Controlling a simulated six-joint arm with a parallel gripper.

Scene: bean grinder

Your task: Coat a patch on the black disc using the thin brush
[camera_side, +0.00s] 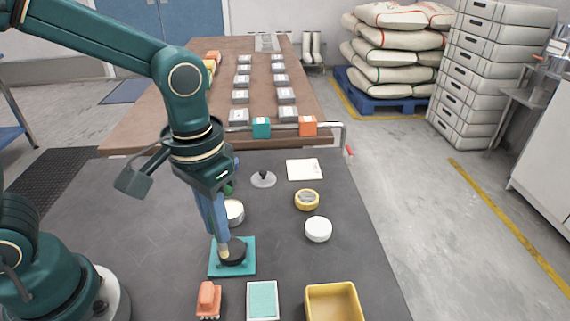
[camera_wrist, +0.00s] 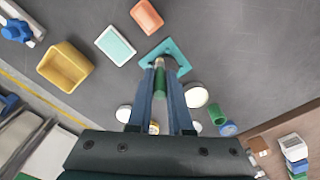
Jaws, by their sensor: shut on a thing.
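The black disc (camera_side: 235,257) lies on a teal square pad (camera_side: 246,269) on the dark work surface. My gripper (camera_side: 218,236) is above the disc, pointing down, with long blue fingers shut on the thin brush. In the wrist view the teal pad (camera_wrist: 178,55) shows behind the fingertips, and the disc is mostly hidden.
A round tin (camera_side: 235,211) sits close behind the pad. A white round lid (camera_side: 318,230) and a yellow ring (camera_side: 307,200) are to the right.

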